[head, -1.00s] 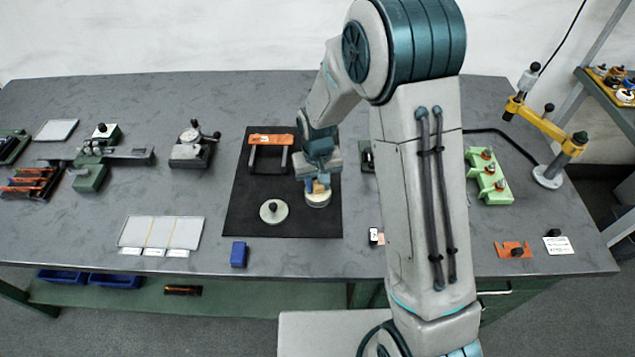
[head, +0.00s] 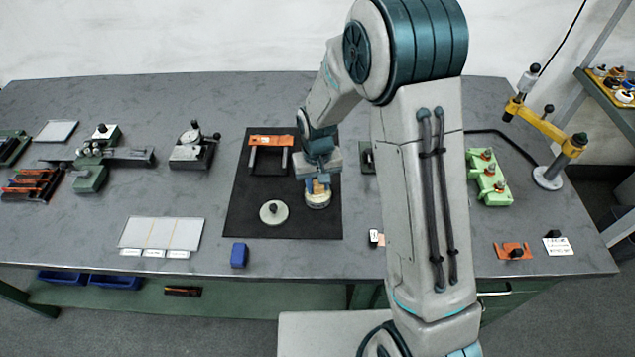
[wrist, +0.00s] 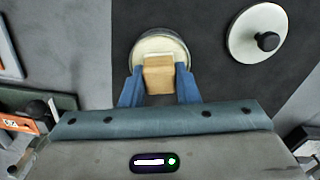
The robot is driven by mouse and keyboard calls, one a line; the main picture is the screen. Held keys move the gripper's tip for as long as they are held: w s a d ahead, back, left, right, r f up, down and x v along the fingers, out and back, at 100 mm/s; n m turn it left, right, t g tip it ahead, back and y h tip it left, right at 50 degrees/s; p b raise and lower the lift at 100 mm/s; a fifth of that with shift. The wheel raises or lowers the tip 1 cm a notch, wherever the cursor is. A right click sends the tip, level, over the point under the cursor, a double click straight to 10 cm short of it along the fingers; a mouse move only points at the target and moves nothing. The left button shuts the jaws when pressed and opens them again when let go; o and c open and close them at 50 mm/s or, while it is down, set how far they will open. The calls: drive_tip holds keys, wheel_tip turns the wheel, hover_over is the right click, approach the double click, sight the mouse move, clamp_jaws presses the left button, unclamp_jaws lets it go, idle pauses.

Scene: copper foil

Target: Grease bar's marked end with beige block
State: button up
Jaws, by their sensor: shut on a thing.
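My gripper (wrist: 160,92) is shut on a beige block (wrist: 159,75). In the wrist view the block overlaps the pale inside of a round open tin (wrist: 158,45). In the head view my gripper (head: 318,180) points down over this tin (head: 318,201), at the right side of the black mat (head: 240,215). I cannot tell whether the block touches the tin's contents. A round pale lid with a black knob (head: 273,212) lies to the left of the tin. An orange piece with two metal legs (head: 270,141) is at the mat's back. I cannot make out a bar with a marked end.
A blue block (head: 239,255) is near the front edge. A pale divided panel (head: 162,232) lies left of the mat. A dial-gauge fixture (head: 193,150) stands behind it. A green holder (head: 489,178) and a yellow jointed arm (head: 545,125) stand on the right. My arm hides part of the table.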

drive_tip(key=shift+r+p, duration=1.7)
drive_tip(key=shift+r, duration=1.55)
